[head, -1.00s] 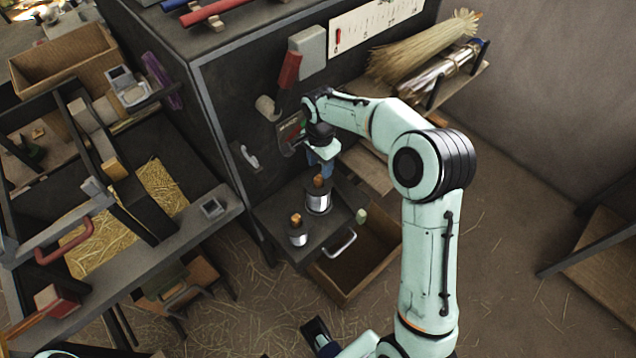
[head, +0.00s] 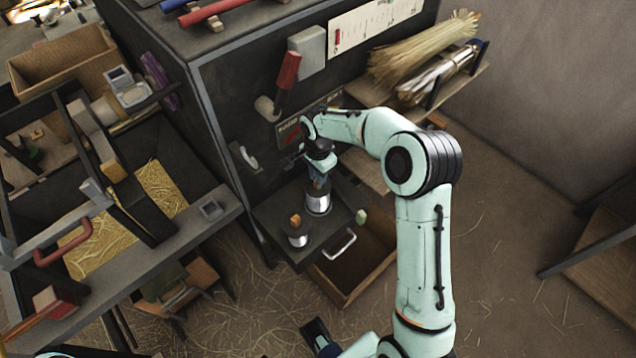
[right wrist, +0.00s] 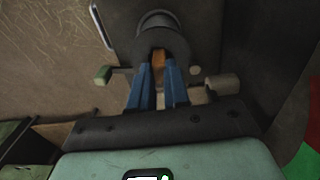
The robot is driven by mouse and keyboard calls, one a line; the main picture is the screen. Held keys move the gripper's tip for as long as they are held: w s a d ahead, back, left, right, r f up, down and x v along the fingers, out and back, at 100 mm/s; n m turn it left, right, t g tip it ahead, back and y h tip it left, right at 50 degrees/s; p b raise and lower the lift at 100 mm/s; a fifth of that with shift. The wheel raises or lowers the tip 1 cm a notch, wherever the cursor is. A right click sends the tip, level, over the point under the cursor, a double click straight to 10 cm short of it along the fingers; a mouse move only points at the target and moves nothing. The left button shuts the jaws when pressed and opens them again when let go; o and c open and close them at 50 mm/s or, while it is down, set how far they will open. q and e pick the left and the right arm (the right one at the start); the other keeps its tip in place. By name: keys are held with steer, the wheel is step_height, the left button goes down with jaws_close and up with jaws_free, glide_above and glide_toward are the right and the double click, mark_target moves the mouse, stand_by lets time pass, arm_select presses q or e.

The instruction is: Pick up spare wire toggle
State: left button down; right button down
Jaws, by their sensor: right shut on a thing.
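My right gripper (head: 320,184) is lowered over the larger silver-and-dark spool (head: 318,204) on the dark shelf. In the right wrist view, its blue fingers (right wrist: 158,75) are shut on an orange-brown wooden toggle (right wrist: 158,60) at the spool's dark round end (right wrist: 155,38). The fingers and wrist mostly hide this toggle in the head view.
A pale green peg (head: 361,216) is at the shelf's right edge. A metal handle (head: 341,246) is at its front, above an open wooden drawer (head: 345,285). A dark cabinet (head: 235,110) stands close behind. A red-handled lever (head: 288,75) projects near my forearm.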

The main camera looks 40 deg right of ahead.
steer(key=shift+r, duration=0.1)
step_height(320, 180, up, 10)
steer(key=p, duration=0.1)
stand_by(0.3)
stand_by(0.7)
